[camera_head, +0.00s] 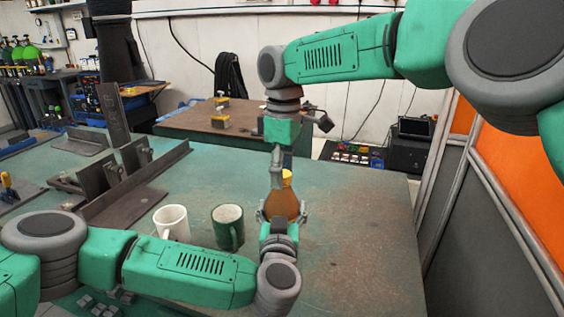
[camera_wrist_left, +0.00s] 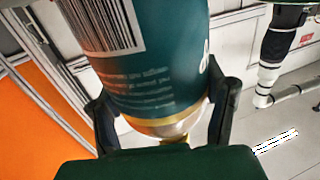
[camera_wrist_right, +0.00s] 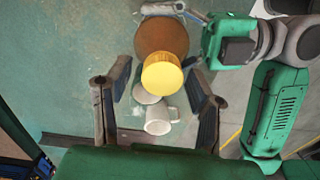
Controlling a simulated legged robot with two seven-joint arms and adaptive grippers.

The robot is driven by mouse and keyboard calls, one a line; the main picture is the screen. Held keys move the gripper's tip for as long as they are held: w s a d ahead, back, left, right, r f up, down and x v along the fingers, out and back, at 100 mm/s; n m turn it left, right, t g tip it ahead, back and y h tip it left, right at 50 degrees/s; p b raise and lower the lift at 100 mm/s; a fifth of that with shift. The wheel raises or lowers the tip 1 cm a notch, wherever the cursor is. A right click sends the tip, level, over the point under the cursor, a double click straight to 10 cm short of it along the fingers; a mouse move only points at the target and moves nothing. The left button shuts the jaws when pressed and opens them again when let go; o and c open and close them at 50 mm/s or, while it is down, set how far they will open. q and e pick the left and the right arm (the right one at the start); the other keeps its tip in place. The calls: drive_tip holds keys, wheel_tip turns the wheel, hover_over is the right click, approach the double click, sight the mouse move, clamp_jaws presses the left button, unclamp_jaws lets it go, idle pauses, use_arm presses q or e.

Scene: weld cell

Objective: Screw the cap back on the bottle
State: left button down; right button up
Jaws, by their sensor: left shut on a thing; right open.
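The brown bottle (camera_head: 280,204) is upright in my left gripper (camera_head: 277,216), whose fingers close around its sides. The left wrist view shows its teal label with a barcode (camera_wrist_left: 150,60) between the fingers (camera_wrist_left: 165,112). The yellow cap (camera_head: 287,176) is at the top of the bottle; it also shows in the right wrist view (camera_wrist_right: 162,74) in front of the brown bottle body (camera_wrist_right: 163,38). I cannot tell how tightly the cap sits. My right gripper (camera_wrist_right: 157,98) is open just above, its fingers apart on either side of the cap's line, apparently not touching it.
A white mug (camera_head: 171,222) and a green mug (camera_head: 228,227) stand on the green table (camera_head: 350,215) left of the bottle. Dark steel angle pieces (camera_head: 130,180) lie further left. The table right of the bottle is clear. An orange and grey panel (camera_head: 520,170) borders the right.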

clamp_jaws()
drive_tip(key=m, duration=0.6)
drive_tip(key=shift+o, duration=0.4)
unclamp_jaws()
drive_tip(key=shift+r, duration=2.25)
drive_tip(key=shift+c, duration=0.4)
